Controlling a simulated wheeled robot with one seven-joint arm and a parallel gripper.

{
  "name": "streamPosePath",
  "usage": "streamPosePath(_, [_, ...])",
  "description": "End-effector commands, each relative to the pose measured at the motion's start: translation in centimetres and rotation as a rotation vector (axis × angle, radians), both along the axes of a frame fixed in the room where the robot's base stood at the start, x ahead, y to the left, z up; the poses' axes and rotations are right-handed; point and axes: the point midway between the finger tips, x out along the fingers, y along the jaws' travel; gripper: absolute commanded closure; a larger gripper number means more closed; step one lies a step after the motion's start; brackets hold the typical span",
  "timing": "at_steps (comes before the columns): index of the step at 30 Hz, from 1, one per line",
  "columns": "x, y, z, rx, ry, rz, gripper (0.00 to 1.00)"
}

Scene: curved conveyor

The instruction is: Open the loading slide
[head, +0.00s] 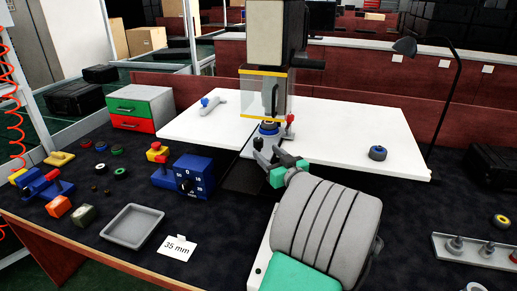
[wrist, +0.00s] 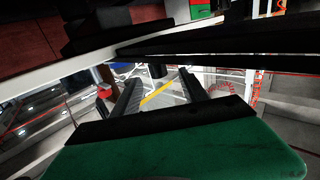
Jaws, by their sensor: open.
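I cannot tell for certain which part is the loading slide. A clear guard with yellow edges (head: 264,93) hangs on the machine (head: 266,32) above the white tabletop (head: 335,130). A small red knob (head: 290,118) stands at its lower right, beside a blue ring-shaped part (head: 268,128). My gripper (head: 270,150) is open and empty just in front of and below these parts. In the wrist view, my gripper's dark fingers (wrist: 160,78) are apart. A yellow bar (wrist: 158,95) shows beyond them, and a red part (wrist: 104,91) lies left of the left finger.
A blue control box (head: 187,178) and a grey tray (head: 133,226) are on the dark table at left. A blue ring-like part (head: 377,153) lies on the white top at right. A lamp (head: 450,90) stands at the back right, and a rack (head: 475,250) at front right.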

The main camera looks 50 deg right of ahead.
Motion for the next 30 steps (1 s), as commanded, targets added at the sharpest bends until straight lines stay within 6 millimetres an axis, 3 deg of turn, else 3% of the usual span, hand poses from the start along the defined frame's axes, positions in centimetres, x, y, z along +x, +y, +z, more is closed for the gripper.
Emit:
streamPosePath(2, [0.0, -0.7, 0.2, -0.003, -0.016, -0.012, 0.48])
streamPosePath(10, [4.8, -1.9, 0.4, -0.001, -0.014, -0.007, 0.48])
streamPosePath(15, [6.7, -2.7, 0.3, -0.003, -0.013, -0.010, 0.48])
streamPosePath(23, [7.0, -2.8, 0.2, -0.002, -0.013, -0.011, 0.48])
streamPosePath(30, [7.0, -2.8, 0.2, -0.002, -0.013, -0.011, 0.67])
